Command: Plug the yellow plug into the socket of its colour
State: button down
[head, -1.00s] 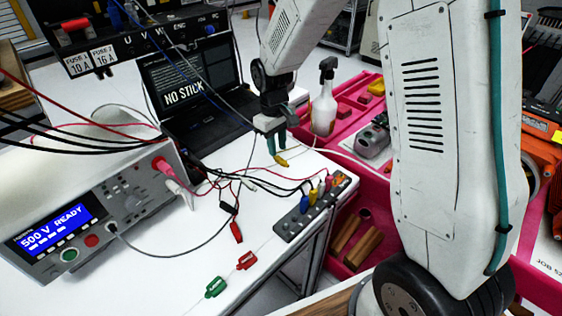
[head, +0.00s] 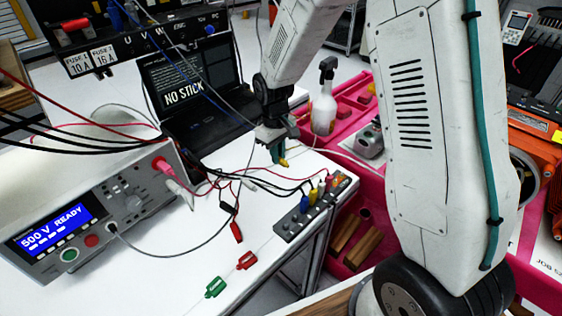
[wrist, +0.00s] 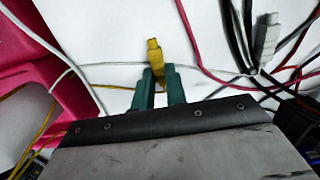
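The yellow plug (wrist: 155,56) sits between the green fingertips of my gripper (wrist: 161,86) in the wrist view, its tip sticking out beyond them. In the head view, my gripper (head: 278,150) is above the right back part of the white table, with the yellow plug (head: 284,162) low at its fingertips. A grey strip (head: 287,231) with a row of coloured connectors lies to the right of and nearer than the gripper. A yellow piece (head: 313,195) stands in that row, beside a blue one. I cannot tell whether it is a socket or a plug.
Red and black cables cross the table beside the gripper. A green plug (head: 215,287) and a red plug (head: 246,260) lie at the front. A laptop (head: 195,90) stands behind, and a spray bottle (head: 324,100) is in the pink tray area at right.

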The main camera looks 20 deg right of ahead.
dwell(0.4)
jog(key=shift+r, duration=2.55)
